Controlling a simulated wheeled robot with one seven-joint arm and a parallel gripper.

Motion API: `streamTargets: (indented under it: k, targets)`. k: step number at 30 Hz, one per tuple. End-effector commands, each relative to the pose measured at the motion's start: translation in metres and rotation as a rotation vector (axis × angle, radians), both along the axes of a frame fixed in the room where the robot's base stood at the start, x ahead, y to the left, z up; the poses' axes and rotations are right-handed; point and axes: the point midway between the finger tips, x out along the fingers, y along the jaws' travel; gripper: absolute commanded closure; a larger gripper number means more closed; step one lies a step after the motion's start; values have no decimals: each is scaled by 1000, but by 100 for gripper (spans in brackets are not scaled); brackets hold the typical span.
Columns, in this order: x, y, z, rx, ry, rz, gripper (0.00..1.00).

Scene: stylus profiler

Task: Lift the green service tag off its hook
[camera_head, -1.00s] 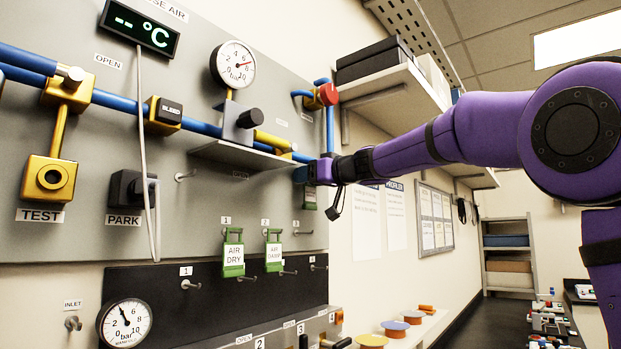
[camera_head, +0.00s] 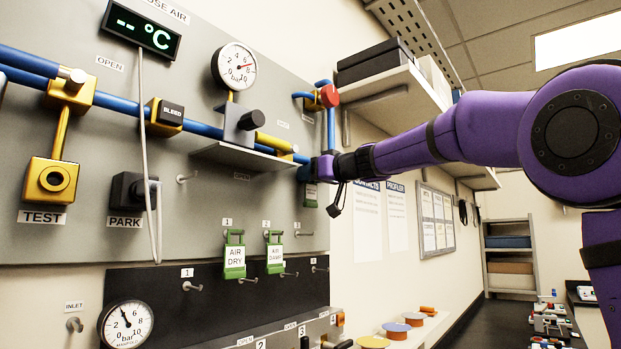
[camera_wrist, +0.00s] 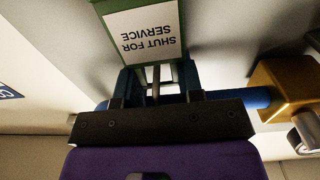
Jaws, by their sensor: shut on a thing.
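The green service tag (camera_wrist: 180,30) has a white label reading "SHUT FOR SERVICE", upside down in the wrist view. In the head view the tag (camera_head: 310,196) hangs just below my gripper, mostly upright, near the right edge of the grey panel. My gripper (camera_wrist: 157,84) is shut on the top of the tag, with a finger on either side of it. A thin grey peg shows between the fingers, likely the hook; whether the tag still rests on it I cannot tell. My gripper (camera_head: 308,172) hides that part in the head view.
A blue pipe (camera_wrist: 240,98) and a brass block (camera_wrist: 285,88) lie close to the right of my gripper in the wrist view. Two other green tags (camera_head: 234,256) (camera_head: 274,254) hang lower left. A red-knobbed valve (camera_head: 328,96) and shelf (camera_head: 385,95) are above.

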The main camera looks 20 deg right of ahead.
Motion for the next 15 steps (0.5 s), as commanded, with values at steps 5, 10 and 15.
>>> streamTargets:
  k: [5,10,15]
  targets:
    - [0,0,0,0,0,0,100]
    - [-1,-1,1,0,0,0,100]
    - [-7,-6,1,1,-1,-1,100]
